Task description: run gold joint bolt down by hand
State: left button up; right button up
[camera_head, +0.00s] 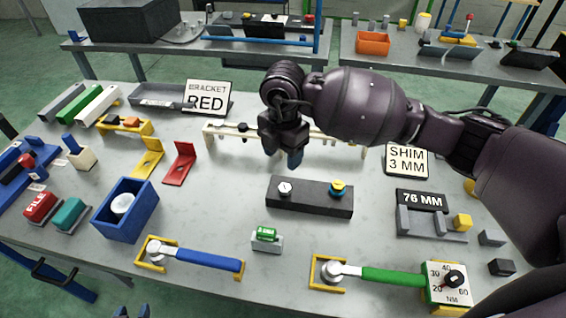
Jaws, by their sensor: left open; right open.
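A dark block (310,203) lies in the middle of the table. My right gripper (294,158) comes in from the right and points down behind the block, above the table. It holds nothing that I can see and is apart from the gold bolt.
A cream rail (225,131) runs behind my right gripper, partly hidden by it. Blue-handled (200,257) and green-handled (385,276) wrenches lie in front in yellow holders. A blue box (125,210) and a red bracket (180,165) are at left. A "76 MM" fixture (421,201) is at right.

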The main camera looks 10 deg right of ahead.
aim_at(337, 189)
jog(key=k, duration=1)
